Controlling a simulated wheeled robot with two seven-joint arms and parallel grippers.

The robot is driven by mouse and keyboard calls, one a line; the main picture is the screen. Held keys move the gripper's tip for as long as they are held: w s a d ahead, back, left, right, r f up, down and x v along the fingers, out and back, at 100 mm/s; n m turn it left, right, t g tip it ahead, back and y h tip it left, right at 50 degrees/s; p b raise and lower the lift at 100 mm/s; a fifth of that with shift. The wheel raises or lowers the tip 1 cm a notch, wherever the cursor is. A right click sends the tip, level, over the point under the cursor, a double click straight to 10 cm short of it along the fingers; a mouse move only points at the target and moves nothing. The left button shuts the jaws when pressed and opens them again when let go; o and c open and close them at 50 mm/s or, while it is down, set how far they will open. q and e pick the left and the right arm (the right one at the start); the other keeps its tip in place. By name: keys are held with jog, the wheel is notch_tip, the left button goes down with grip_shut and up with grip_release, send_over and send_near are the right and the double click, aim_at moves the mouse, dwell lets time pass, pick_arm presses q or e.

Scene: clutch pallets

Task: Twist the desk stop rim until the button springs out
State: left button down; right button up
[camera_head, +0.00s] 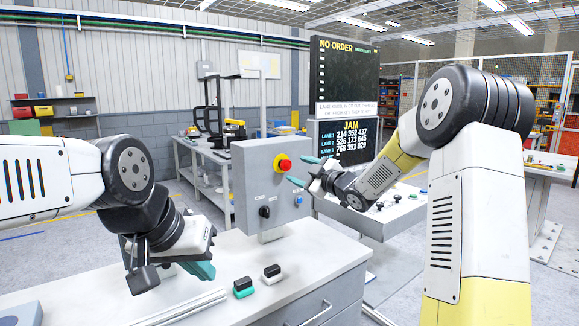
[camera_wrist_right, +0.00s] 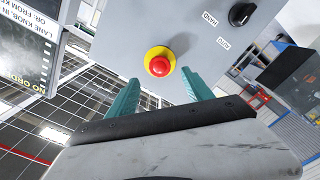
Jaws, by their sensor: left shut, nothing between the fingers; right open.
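A red stop button (camera_head: 284,165) with a yellow rim (camera_head: 277,160) is mounted on the front of a grey panel box (camera_head: 250,180). In the right wrist view the red button (camera_wrist_right: 160,66) and yellow rim (camera_wrist_right: 162,51) are fully visible, centred just beyond the fingertips. My right gripper (camera_head: 300,171) is open in front of the button, its teal fingers spread; in the wrist view (camera_wrist_right: 160,85) the fingers are apart with nothing between them. No contact with the rim is visible. My left gripper (camera_head: 203,270) is shut and empty over the white desk, at lower left.
A black knob (camera_head: 264,211) and a blue button (camera_head: 298,201) are on the same box. A green-and-black block (camera_head: 243,287) and a white-and-black block (camera_head: 272,273) lie on the white desk (camera_head: 320,255). A sloped console (camera_head: 375,214) stands behind, right of the box.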

aim_at(287, 165)
jog(key=x, duration=0.6)
jog(key=shift+w+a, duration=0.1)
jog(key=shift+w, duration=0.05)
jog(key=shift+c, duration=0.2)
